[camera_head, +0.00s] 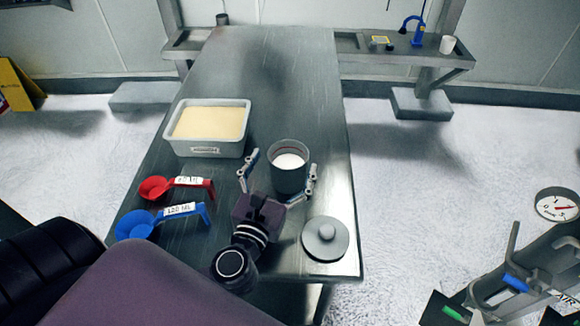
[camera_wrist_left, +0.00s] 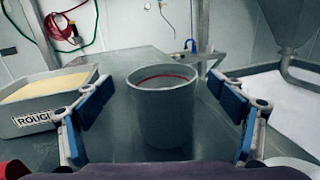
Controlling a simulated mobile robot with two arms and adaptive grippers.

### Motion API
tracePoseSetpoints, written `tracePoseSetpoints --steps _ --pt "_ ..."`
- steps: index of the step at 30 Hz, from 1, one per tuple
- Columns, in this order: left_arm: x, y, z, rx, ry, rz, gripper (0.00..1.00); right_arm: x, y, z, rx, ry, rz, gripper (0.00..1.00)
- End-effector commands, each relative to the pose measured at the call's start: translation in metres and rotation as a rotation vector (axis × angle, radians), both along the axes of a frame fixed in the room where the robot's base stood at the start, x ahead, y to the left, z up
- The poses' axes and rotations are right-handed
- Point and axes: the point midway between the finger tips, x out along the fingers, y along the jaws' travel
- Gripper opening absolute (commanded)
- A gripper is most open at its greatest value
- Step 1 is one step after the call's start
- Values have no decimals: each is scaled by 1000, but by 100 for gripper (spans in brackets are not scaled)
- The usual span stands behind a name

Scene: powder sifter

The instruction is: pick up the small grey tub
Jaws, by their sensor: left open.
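The small grey tub (camera_head: 289,181) stands upright on the metal table, with white powder in it and a red line inside its rim. My left gripper (camera_head: 284,162) is open, with one finger on each side of the tub. In the left wrist view the tub (camera_wrist_left: 162,112) is centred ahead between the blue-padded fingers of the gripper (camera_wrist_left: 168,92), with a visible gap on each side. I cannot tell how deep the fingertips reach along it. My right gripper is not in view.
A large grey tray (camera_head: 207,149) of pale powder is behind left. A red scoop (camera_head: 154,189) and a blue scoop (camera_head: 136,225) lie left of my gripper. A round grey lid (camera_head: 325,239) lies at right near the table edge. The table's far part (camera_head: 275,75) is clear.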

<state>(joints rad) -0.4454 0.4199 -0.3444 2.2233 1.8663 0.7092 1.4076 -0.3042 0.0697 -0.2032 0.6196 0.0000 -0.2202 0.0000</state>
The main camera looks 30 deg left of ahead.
Motion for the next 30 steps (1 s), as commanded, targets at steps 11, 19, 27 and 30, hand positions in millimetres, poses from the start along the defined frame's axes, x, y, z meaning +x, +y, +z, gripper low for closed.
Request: tracePoseSetpoints --steps 11,19,27,30 --pt "34 3 -3 -1 1 -1 87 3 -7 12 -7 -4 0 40" --pt "34 3 -3 -1 1 -1 78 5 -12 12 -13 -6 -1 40" --pt "33 3 -3 0 1 -1 49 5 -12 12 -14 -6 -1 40" --pt "33 3 -3 0 1 -1 38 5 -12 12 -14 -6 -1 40"
